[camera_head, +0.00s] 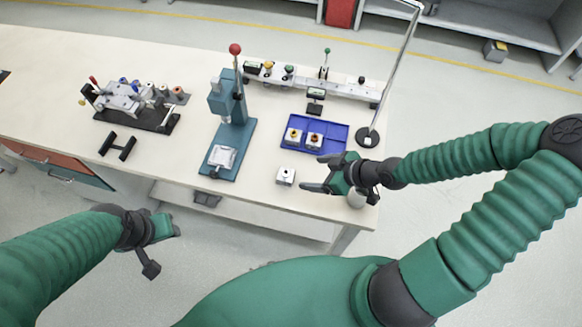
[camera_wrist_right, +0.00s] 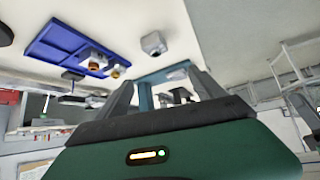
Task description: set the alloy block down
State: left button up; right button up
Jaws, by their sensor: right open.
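The alloy block (camera_head: 285,176), a small silver cube with a dark spot on top, sits on the pale bench left of my right gripper (camera_head: 312,174). It also shows in the right wrist view (camera_wrist_right: 153,43), beyond the fingers and apart from them. My right gripper is open and empty, with its fingers spread toward the block; it shows in the wrist view too (camera_wrist_right: 163,85). My left gripper (camera_head: 168,228) hangs in front of the bench, away from the block. Its jaws are too small to read.
A blue tray (camera_head: 336,144) with two small blocks lies behind the right gripper. A teal press (camera_head: 243,135) with a red-knobbed lever stands left of the block. A lamp base (camera_head: 367,138) and pole stand at the right edge. Bare bench lies around the block.

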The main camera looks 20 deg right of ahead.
jog(key=b, duration=0.4)
send_near(287, 174)
jog(key=shift+d+x, duration=0.2)
jog(key=shift+x, duration=0.95)
jog(key=x, duration=0.4)
jog(key=a+x, duration=0.1)
jog(key=x, duration=0.3)
jog(key=shift+s+r, duration=0.15)
jog(key=shift+w+d+f, duration=0.1)
jog(key=shift+w+f, duration=0.1)
jog(key=shift+f, duration=0.05)
jog(key=shift+w+d+f, duration=0.1)
jog(key=shift+d, duration=0.2)
jog(key=shift+a, duration=0.1)
jog(key=c, duration=0.4)
jog(key=shift+a, duration=0.3)
jog(key=c, duration=1.2)
pick_arm(q)
jog(key=f, duration=0.1)
jog(key=d+f, duration=0.1)
jog(key=f, duration=0.2)
jog(key=shift+s+d, duration=0.2)
jog(key=shift+s, duration=0.05)
pick_arm(e)
jog(key=shift+d, duration=0.25)
grip_shut()
